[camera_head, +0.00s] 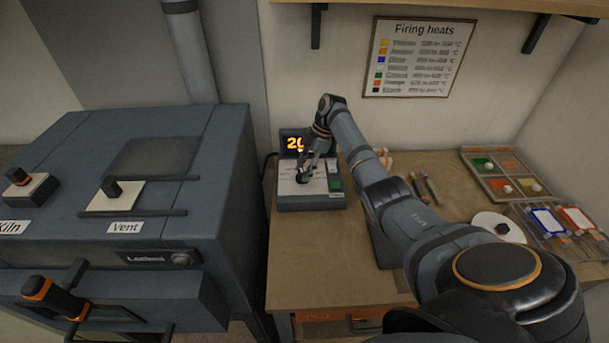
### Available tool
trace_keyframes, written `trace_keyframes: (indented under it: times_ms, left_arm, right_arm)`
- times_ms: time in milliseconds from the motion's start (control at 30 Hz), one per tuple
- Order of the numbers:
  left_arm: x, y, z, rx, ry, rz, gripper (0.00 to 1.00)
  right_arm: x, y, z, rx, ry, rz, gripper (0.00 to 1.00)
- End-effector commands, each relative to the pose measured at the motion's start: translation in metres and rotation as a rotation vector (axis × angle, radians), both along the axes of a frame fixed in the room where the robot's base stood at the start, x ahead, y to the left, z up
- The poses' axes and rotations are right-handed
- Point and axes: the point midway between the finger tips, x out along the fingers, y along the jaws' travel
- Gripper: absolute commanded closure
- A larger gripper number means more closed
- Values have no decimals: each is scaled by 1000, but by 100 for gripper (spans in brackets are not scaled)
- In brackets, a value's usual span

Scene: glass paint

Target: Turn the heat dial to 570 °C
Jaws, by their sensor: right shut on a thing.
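The heat controller (312,203) is a grey box with a pale top plate, standing at the left end of the wooden workbench. Its display (291,143) glows orange and starts with "20"; the rest is hidden behind my right arm. My right gripper (303,177) points down over the plate and is shut on the dark heat dial (301,179). The dial's marking is too small and covered to read. A green button (335,183) sits on the plate to the right of the gripper. My left gripper is not in view.
The kiln (150,235) stands left, with a vent knob (111,187) and an orange-banded handle (52,297). A Firing heats chart (418,57) hangs on the wall. A paint tray (505,172) and framed glass pieces (549,222) lie right on the bench (300,260).

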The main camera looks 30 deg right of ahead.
Motion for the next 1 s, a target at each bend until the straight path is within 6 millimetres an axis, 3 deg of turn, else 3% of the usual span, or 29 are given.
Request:
trace_keyframes:
  times_ms: [300,900,933,1000]
  left_arm:
    - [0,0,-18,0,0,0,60]
    - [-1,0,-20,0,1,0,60]
    - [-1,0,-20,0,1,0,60]
    - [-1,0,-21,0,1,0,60]
  right_arm:
    - [2,0,0,-1,-4,133,90]
    - [2,0,2,-2,-4,169,90]
    - [2,0,2,-2,-4,169,56]
    - [2,0,1,-1,-3,169,47]
